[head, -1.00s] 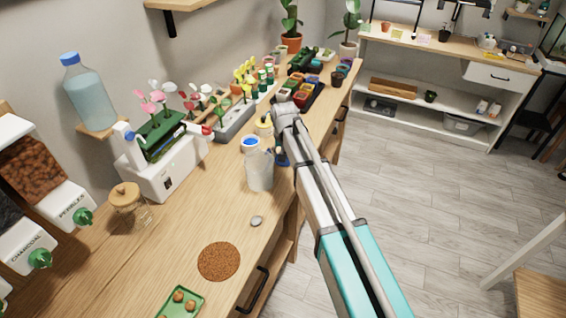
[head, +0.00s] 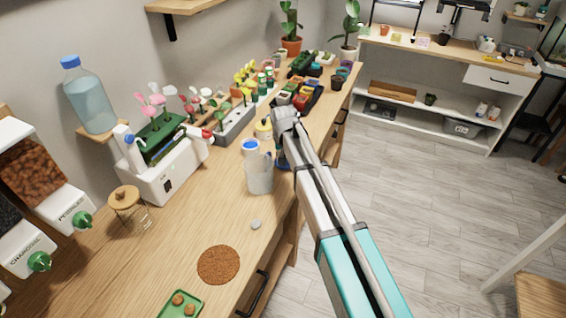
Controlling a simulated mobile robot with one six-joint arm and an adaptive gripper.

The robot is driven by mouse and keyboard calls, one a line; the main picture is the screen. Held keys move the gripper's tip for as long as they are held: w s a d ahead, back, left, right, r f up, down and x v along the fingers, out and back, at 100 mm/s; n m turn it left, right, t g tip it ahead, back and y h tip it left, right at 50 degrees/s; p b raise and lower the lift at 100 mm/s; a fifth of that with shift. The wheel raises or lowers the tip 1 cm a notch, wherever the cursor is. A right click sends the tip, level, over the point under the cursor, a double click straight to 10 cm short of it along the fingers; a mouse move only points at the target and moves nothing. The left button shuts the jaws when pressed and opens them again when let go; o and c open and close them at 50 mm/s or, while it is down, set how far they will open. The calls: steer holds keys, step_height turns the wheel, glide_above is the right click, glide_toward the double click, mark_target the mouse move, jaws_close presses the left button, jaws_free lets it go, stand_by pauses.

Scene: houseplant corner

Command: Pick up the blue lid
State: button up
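A blue lid (head: 250,146) shows as a round blue top on a small white tub on the wooden workbench, just behind a clear jug (head: 259,175). Another blue cap (head: 70,62) is on the large water bottle at the left. My arm reaches over the bench's front edge, and its wrist is right of the tub and jug. My gripper (head: 283,158) is mostly hidden below the wrist; a small dark and blue patch shows there beside the jug. I cannot tell its opening or whether it holds anything.
A white machine (head: 162,165) with a green planter stands behind at the left. A grey planter (head: 233,124) and several coloured pots are farther along. A brown round mat (head: 219,264), a small grey stone (head: 256,224) and a green tray (head: 181,303) lie in front.

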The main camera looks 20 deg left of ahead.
steer(key=shift+r, duration=0.15)
stand_by(0.3)
step_height(320, 180, up, 3)
steer(key=p, duration=0.3)
steer(key=shift+f, duration=0.2)
steer(key=s+d+r+p, duration=0.2)
steer(key=d+r+p, duration=0.1)
steer(key=d, duration=0.1)
steer(key=s+d+r+p, duration=0.3)
steer(key=d, duration=0.1)
steer(key=s+d+r+p, duration=0.2)
steer(key=d+r+p, duration=0.2)
steer(key=shift+s, duration=0.15)
steer(key=shift+s, duration=0.1)
stand_by(0.4)
